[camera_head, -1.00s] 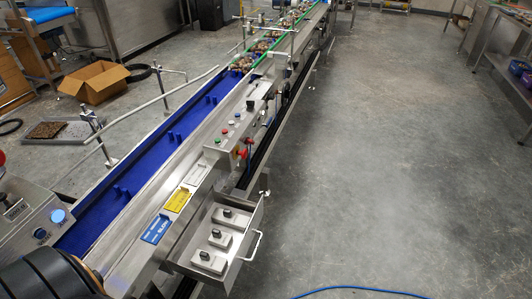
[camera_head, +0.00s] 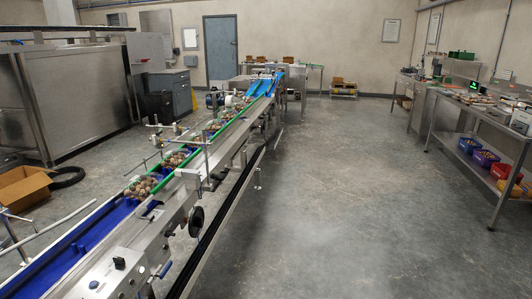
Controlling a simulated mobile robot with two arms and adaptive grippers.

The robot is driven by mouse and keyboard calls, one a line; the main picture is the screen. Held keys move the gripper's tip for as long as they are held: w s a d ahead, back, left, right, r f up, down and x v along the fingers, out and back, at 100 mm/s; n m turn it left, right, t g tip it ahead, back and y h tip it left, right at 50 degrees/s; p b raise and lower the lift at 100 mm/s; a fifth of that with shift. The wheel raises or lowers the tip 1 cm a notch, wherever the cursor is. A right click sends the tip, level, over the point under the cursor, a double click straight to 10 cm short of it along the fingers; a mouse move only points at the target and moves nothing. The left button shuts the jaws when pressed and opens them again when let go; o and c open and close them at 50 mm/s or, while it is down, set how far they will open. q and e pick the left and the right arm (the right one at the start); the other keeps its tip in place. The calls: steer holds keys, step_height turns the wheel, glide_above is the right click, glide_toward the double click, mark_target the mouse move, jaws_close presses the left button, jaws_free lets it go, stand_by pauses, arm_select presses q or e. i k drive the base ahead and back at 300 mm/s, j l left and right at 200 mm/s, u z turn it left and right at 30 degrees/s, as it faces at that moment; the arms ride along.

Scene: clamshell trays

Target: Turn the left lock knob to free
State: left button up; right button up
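I cannot pick out for certain which part is the left lock knob. A round dark wheel or knob (camera_head: 196,221) sits on the side of the conveyor. A small black knob (camera_head: 119,263) stands on the steel control panel (camera_head: 124,275) at the lower left. Below it, a blue-ended handle (camera_head: 165,269) sticks out from the conveyor side. Clamshell trays with brownish contents (camera_head: 140,187) stand in a row on the conveyor (camera_head: 75,245). Neither of my grippers is in view.
A cardboard box (camera_head: 22,188) lies on the floor at the left. The grey floor (camera_head: 330,220) between conveyor and bench is clear. A grey door (camera_head: 220,52) is at the back.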

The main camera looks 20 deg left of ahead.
mark_target(168, 234)
steer(key=i+u, duration=0.15)
steer(key=i, duration=2.15)
steer(key=i+l+u, duration=0.15)
steer(key=i, duration=0.3)
steer(key=i+l+u, duration=0.1)
steer(key=i+l, duration=0.15)
steer(key=i, duration=0.25)
steer(key=i+l+u, duration=0.15)
steer(key=i, duration=0.3)
steer(key=l+u, duration=0.1)
steer(key=u, duration=2.4)
